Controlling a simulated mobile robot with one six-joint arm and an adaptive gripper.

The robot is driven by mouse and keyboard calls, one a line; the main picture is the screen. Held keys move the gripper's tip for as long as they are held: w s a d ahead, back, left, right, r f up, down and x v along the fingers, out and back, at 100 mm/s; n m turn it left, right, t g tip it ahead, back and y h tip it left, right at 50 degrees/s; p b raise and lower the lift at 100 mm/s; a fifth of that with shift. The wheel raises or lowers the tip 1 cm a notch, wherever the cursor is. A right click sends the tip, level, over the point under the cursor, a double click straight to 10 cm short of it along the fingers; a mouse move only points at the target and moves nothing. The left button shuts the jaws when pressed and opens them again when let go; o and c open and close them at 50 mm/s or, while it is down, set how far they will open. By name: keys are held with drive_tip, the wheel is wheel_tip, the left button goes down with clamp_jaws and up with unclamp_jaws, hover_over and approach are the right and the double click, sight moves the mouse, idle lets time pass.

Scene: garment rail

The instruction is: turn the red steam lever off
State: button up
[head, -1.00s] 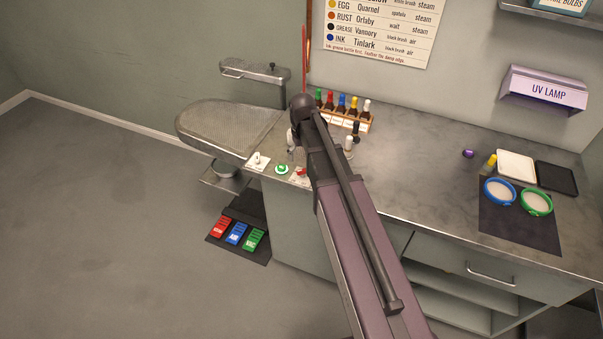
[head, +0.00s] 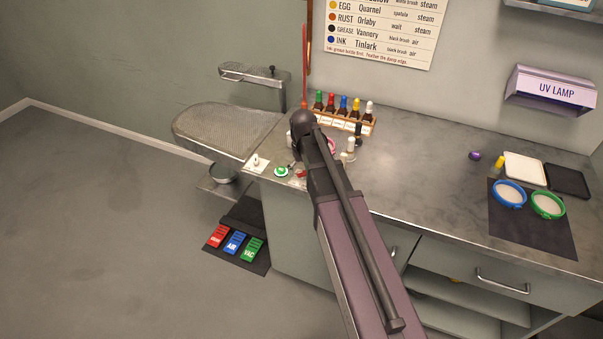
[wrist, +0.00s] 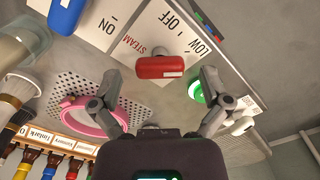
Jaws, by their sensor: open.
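The red steam lever (wrist: 160,67) is a short red bar on a white plate (wrist: 140,22) marked STEAM, LOW and OFF. In the wrist view the bar lies crosswise between the fingertips of my gripper (wrist: 161,75). The fingers are spread open and hold nothing; I cannot tell how far they are from the bar. In the head view a small part of the red lever (head: 300,174) shows at the left edge of my arm, which hides my gripper.
A green knob (wrist: 196,90) and a white knob (wrist: 242,125) are right of the lever in the wrist view. A blue lever (wrist: 66,14), a pink ring (wrist: 70,108) and a bottle rack (wrist: 62,145) are left. A perforated ironing board (head: 225,130) adjoins the counter.

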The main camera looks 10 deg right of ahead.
drive_tip(key=c, duration=1.2)
drive_tip(key=shift+o, duration=0.2)
drive_tip(key=shift+a, duration=0.1)
drive_tip(key=shift+n, duration=0.4)
drive_tip(key=n, duration=0.8)
